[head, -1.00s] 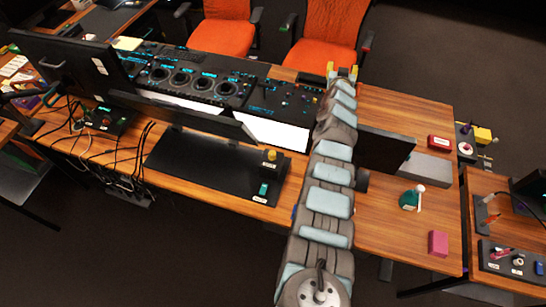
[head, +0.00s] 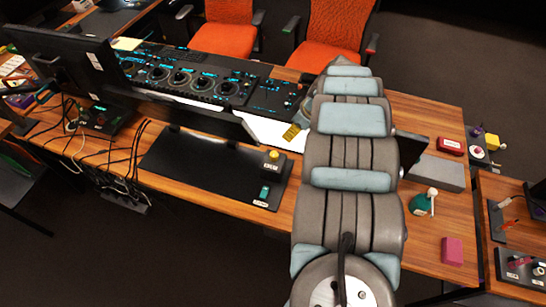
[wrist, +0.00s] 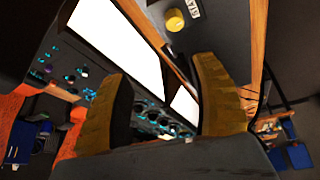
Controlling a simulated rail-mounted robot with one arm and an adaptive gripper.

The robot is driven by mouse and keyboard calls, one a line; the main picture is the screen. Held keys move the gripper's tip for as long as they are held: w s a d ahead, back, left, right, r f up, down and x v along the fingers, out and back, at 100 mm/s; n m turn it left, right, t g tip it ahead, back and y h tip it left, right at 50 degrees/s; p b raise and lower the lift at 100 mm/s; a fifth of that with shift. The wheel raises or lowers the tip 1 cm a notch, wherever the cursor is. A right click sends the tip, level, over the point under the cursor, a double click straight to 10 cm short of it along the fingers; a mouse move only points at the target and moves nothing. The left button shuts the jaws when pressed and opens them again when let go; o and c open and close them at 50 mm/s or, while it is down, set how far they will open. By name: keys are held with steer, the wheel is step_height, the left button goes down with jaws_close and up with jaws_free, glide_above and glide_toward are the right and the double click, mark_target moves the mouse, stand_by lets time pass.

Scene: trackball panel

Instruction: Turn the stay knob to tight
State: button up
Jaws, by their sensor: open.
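The stay knob (head: 273,156) is a yellow round knob on a dark block at the back of the black plate behind the monitor. In the wrist view the yellow knob (wrist: 175,20) shows at the top, with a white label beside it that appears to read STAY. My gripper (head: 291,132) shows as yellow finger pads near the bright screen, beyond the knob and slightly to its right. In the wrist view my gripper (wrist: 160,72) has its two yellow fingers wide apart with nothing between them. It is apart from the knob. The knob's pointer cannot be made out.
A monitor (head: 235,125) stands close left of my gripper, its bright screen facing the control panel (head: 180,80).

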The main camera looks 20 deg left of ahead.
steer(key=s, duration=0.2)
steer(key=b, duration=0.1)
glide_toward(274, 154)
steer(key=shift+n+g, duration=0.3)
steer(key=shift+g, duration=0.1)
steer(key=x, duration=0.5)
steer(key=shift+w, duration=0.2)
steer(key=shift+w+a+f+b, duration=0.1)
steer(key=shift+w+f+b, duration=0.05)
steer(key=shift+f+b, duration=0.15)
steer(key=shift+x, duration=1.05)
steer(key=shift+b+x, duration=1.2)
steer(key=shift+x, duration=0.2)
jaws_close()
